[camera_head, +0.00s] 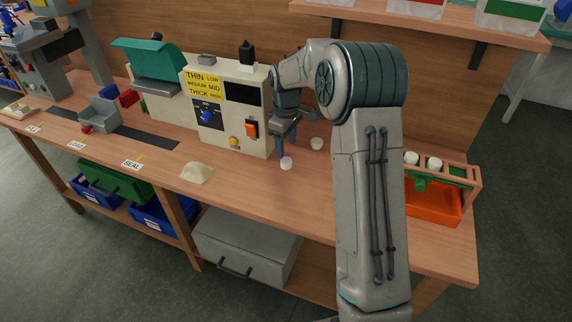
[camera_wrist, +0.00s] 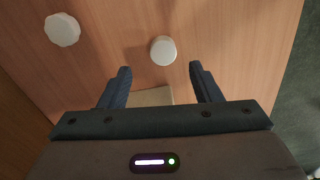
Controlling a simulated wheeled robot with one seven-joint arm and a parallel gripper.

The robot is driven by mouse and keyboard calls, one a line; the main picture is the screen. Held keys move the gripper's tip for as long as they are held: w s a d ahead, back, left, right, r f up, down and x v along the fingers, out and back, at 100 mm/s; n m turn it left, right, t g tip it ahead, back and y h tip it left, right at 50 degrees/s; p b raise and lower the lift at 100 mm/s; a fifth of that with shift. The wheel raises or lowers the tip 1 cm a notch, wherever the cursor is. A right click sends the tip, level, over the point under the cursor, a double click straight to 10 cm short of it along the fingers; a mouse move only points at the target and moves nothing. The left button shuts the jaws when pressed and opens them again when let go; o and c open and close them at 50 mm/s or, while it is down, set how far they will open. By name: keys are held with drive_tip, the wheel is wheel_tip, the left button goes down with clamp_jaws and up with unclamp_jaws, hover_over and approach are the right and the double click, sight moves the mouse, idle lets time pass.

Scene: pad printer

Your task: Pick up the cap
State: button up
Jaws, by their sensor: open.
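Two small white round caps lie on the wooden bench. The nearer cap (camera_head: 286,163) is just below and in front of my gripper (camera_head: 286,146); the other cap (camera_head: 316,143) is farther back and to the right. In the wrist view my gripper (camera_wrist: 160,69) is open and empty, fingers pointing down at the bench. The nearer cap (camera_wrist: 163,50) appears between the fingertip lines, slightly beyond them, with no visible contact. The other cap (camera_wrist: 62,29) is at upper left, outside the fingers.
A beige machine (camera_head: 232,112) with a knob and buttons stands just left of my gripper. A pale wedge-shaped thing (camera_head: 196,173) lies at the front edge. A wooden rack (camera_head: 476,185) with white-topped items and an orange tray (camera_head: 432,207) is at right. Bench between is clear.

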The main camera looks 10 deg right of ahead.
sight(286, 160)
drive_tip(key=shift+s+f+b, duration=0.15)
drive_tip(key=shift+f+b, duration=0.05)
drive_tip(key=shift+f, duration=1.2)
drive_tip(key=shift+s+f+b, duration=0.1)
drive_tip(key=shift+f+b, duration=0.1)
drive_tip(key=shift+f, duration=1.15)
drive_tip(key=c, duration=1.1)
